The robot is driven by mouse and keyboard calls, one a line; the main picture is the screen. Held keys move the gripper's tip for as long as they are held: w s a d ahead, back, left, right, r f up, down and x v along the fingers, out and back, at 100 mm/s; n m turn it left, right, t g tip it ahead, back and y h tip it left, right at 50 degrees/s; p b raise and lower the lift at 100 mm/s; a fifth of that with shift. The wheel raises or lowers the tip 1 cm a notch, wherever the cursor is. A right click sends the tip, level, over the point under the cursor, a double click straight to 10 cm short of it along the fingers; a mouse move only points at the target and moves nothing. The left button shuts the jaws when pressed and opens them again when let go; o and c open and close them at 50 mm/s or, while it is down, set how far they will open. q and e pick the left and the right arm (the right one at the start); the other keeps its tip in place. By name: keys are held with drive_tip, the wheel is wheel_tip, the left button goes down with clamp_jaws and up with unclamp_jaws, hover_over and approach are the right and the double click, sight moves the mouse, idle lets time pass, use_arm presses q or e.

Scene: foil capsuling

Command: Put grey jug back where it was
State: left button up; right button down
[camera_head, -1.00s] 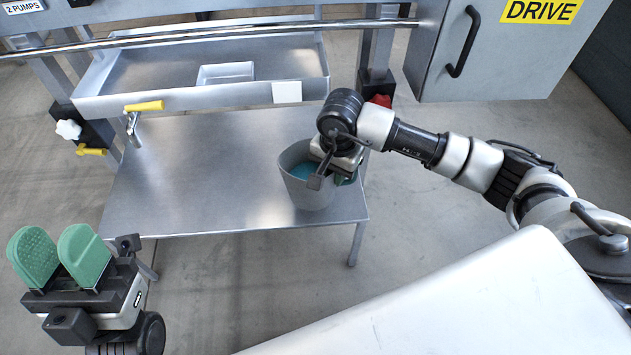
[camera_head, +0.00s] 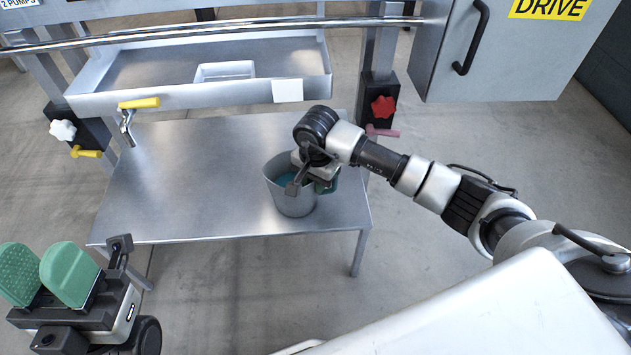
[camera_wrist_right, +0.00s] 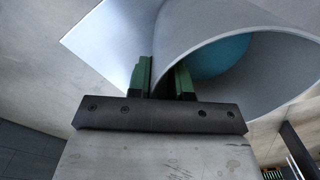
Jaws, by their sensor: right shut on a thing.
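The grey jug (camera_head: 290,201) has blue-green contents and is at the right part of the low metal table (camera_head: 190,205). I cannot tell whether its base touches the tabletop. My right gripper (camera_head: 317,176) is shut on the jug's wall near the rim. In the right wrist view, the jug's wall (camera_wrist_right: 185,40) runs between the green fingers of the right gripper (camera_wrist_right: 164,82), with the blue-green contents inside. My left gripper (camera_head: 44,276) is at the lower left, away from the table, with its green pads apart and nothing visible between them.
A metal trough (camera_head: 120,70) hangs above the table's back, with a yellow-handled tap (camera_head: 127,115) at its left. A red knob (camera_head: 382,107) is right of the table. A grey cabinet (camera_head: 500,60) is at the upper right. The table's left and middle are clear.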

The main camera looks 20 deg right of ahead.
drive_tip(key=shift+f, duration=0.15)
drive_tip(key=c, duration=1)
unclamp_jaws()
